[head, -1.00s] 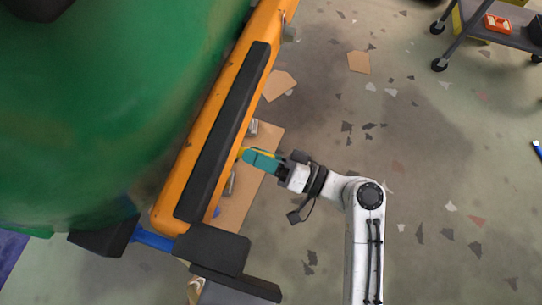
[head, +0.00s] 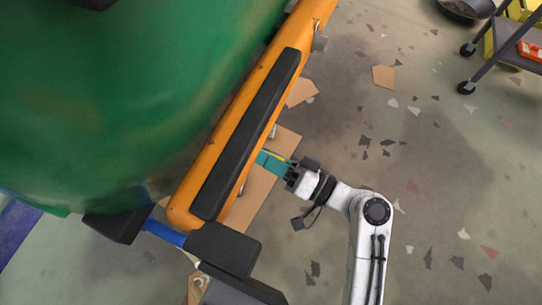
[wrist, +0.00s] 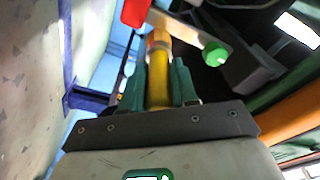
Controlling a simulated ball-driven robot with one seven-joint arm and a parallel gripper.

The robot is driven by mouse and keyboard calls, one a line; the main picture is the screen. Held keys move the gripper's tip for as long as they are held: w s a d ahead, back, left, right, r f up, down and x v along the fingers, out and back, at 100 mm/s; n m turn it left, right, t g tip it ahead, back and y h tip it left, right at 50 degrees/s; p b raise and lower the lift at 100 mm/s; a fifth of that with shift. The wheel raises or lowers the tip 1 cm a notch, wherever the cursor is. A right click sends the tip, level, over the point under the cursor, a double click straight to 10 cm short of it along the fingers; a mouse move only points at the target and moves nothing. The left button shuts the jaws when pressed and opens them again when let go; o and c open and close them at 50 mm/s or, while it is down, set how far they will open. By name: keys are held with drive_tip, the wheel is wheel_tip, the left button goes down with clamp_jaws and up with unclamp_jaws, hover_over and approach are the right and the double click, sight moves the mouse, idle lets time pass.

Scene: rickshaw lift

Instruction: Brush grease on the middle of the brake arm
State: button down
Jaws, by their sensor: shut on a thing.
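My gripper (head: 272,163) has teal fingers and reaches in at the low side of the orange vehicle body. In the wrist view the gripper (wrist: 158,90) is shut on a brush with a yellow handle (wrist: 157,80). The brush's orange-brown end (wrist: 158,40) points away from my gripper. Just beyond it a pale bar, apparently the brake arm (wrist: 187,28), runs across, with a red end at the left and a green round end at the right. The brush end overlaps it closely in the picture; I cannot tell whether they touch. The head view hides the bar under the body.
The orange side beam (head: 240,110) with a black step and the green body (head: 130,100) fill the left of the head view. Cardboard (head: 258,185) lies below. A cart (head: 512,50) stands at upper right. The floor to the right is mostly clear.

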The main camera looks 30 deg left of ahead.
drive_tip(key=shift+a, duration=0.85)
drive_tip(key=shift+s, duration=0.1)
drive_tip(key=s, duration=0.4)
drive_tip(key=shift+d+p, duration=0.15)
drive_tip(key=shift+p, duration=0.2)
drive_tip(key=shift+w+b, duration=0.8)
drive_tip(key=shift+w, duration=1.25)
drive_tip(key=shift+w+d, duration=0.15)
drive_tip(key=shift+d, duration=2.7)
drive_tip(key=shift+w+d, duration=0.1)
drive_tip(key=shift+d, duration=1.4)
